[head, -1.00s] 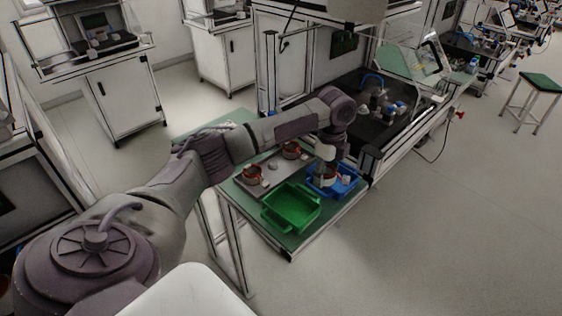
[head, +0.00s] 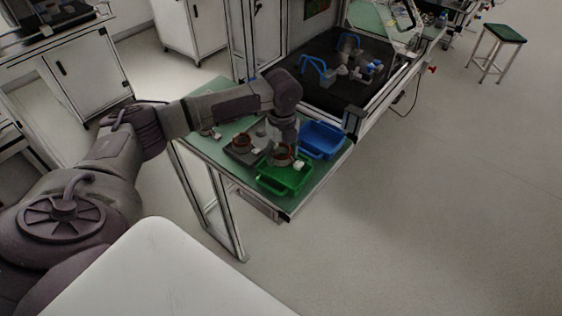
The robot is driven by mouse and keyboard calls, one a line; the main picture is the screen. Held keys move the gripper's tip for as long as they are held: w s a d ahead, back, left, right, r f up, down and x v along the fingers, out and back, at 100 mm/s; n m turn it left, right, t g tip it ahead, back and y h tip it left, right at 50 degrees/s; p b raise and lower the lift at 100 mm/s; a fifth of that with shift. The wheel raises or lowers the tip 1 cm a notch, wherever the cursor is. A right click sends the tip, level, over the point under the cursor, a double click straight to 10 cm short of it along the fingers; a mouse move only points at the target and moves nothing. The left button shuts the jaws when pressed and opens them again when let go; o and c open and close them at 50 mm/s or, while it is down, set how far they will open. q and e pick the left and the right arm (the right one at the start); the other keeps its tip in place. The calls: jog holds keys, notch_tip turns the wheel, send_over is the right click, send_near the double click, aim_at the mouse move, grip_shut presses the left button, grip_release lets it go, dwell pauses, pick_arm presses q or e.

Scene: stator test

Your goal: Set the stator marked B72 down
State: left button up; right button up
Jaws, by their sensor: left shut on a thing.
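My left gripper (head: 283,146) points down over the green bin (head: 291,184) and is shut on a reddish-brown ring-shaped stator (head: 281,157) with a small white part at its side. The stator is at the bin's back part; I cannot tell whether it touches the bin. No B72 marking is readable at this size. The blue bin (head: 324,139) stands behind and to the right of the green bin and looks empty. My right gripper is not in view.
Another stator (head: 240,144) sits on a grey plate left of the bins, and one more (head: 208,132) stands farther left. The green tabletop (head: 208,151) is bare near its left edge. A machine with a dark bed (head: 327,85) adjoins the table behind.

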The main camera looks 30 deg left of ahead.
aim_at(281, 174)
pick_arm(q)
jog(key=shift+s+d+f, duration=0.2)
jog(key=shift+s+f, duration=0.2)
notch_tip(281, 174, down, 4)
jog(key=shift+r+p, duration=0.1)
jog(key=shift+p, duration=0.4)
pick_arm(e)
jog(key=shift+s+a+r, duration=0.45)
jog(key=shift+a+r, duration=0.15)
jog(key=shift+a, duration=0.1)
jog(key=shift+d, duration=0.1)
pick_arm(q)
jog(key=o, duration=1.2)
jog(key=shift+r, duration=0.1)
jog(key=shift+r+b, duration=1.1)
jog(key=shift+r, duration=4.85)
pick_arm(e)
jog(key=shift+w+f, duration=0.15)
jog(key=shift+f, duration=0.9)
